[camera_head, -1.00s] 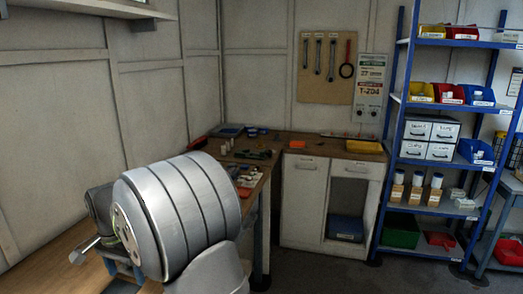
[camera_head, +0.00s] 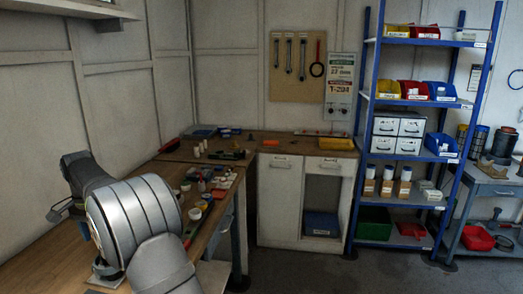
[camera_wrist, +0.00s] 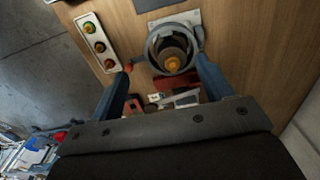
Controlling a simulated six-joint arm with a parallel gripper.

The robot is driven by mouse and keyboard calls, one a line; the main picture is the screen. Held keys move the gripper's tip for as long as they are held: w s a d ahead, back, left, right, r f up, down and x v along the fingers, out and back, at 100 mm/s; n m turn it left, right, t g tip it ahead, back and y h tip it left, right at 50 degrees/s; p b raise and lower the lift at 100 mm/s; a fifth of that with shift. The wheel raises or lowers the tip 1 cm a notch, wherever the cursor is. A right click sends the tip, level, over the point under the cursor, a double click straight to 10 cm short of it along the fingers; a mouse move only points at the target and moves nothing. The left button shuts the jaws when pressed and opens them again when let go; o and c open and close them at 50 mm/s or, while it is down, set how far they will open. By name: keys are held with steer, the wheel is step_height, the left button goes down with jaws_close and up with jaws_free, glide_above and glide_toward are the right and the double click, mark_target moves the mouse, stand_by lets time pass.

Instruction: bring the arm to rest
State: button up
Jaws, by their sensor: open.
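My gripper (camera_wrist: 166,66) is open in the wrist view, its two blue-grey fingers spread apart. In the head view my arm is bent over the left bench (camera_head: 30,270), and my gripper is not clearly made out there.
A white panel with coloured round knobs (camera_wrist: 97,44) lies left of the housing. Jars and small tools (camera_head: 205,195) crowd the bench beside my arm. A white cabinet (camera_head: 279,200) and a blue shelf rack (camera_head: 363,130) stand farther back. Open floor lies right of the bench.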

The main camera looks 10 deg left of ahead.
steer(key=shift+w+a+r, duration=0.2)
steer(key=shift+w+a, duration=0.15)
steer(key=shift+w, duration=0.25)
steer(key=shift+w+a+r, duration=0.15)
steer(key=shift+w+a, duration=0.2)
steer(key=shift+w, duration=0.2)
steer(key=shift+f, duration=0.95)
